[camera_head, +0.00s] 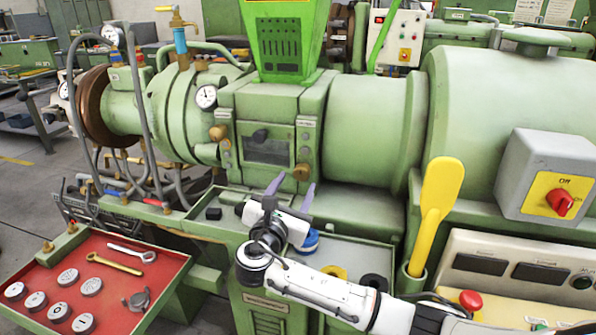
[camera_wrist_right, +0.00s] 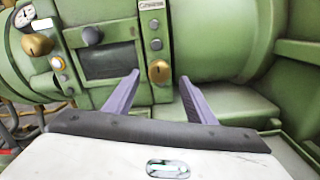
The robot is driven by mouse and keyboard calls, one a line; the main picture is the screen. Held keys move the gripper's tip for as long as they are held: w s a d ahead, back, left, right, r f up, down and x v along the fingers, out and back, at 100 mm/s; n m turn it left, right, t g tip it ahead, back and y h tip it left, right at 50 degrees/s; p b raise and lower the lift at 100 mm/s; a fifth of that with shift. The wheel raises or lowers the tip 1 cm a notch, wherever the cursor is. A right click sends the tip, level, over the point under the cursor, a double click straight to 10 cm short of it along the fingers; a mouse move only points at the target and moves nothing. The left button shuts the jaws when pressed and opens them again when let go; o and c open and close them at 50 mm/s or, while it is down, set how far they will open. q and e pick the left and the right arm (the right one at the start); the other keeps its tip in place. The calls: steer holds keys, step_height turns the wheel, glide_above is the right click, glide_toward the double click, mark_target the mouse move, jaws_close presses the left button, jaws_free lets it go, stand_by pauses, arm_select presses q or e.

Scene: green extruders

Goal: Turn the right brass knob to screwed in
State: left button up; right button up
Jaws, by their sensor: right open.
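The right brass knob (camera_head: 301,172) sits at the lower right of the dark-windowed panel on the green machine. In the right wrist view the same knob (camera_wrist_right: 159,71) shows between my two finger tips, beyond them. My right gripper (camera_head: 291,187) is open and empty, with its purple fingers pointing up toward the panel just below the knob. In the right wrist view my right gripper (camera_wrist_right: 159,77) has one finger on each side of the knob. Whether the fingers touch it, I cannot tell. My left gripper is out of view.
A left brass knob (camera_head: 218,133) and a pressure gauge (camera_head: 206,97) are left of the panel window. Below, a green tray (camera_head: 345,250) holds a blue-topped item. A yellow scoop (camera_head: 440,195) stands at right. A red tray (camera_head: 150,311) with tools and discs lies at left.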

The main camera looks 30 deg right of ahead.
mark_target(300, 176)
steer(key=x, duration=0.5)
steer(key=shift+w+d, duration=0.3)
steer(key=shift+w, duration=0.05)
steer(key=shift+w+d, duration=0.1)
steer(key=c, duration=1)
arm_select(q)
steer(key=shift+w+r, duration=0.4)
arm_select(e)
steer(key=shift+f, duration=0.1)
steer(key=shift+c, duration=0.2)
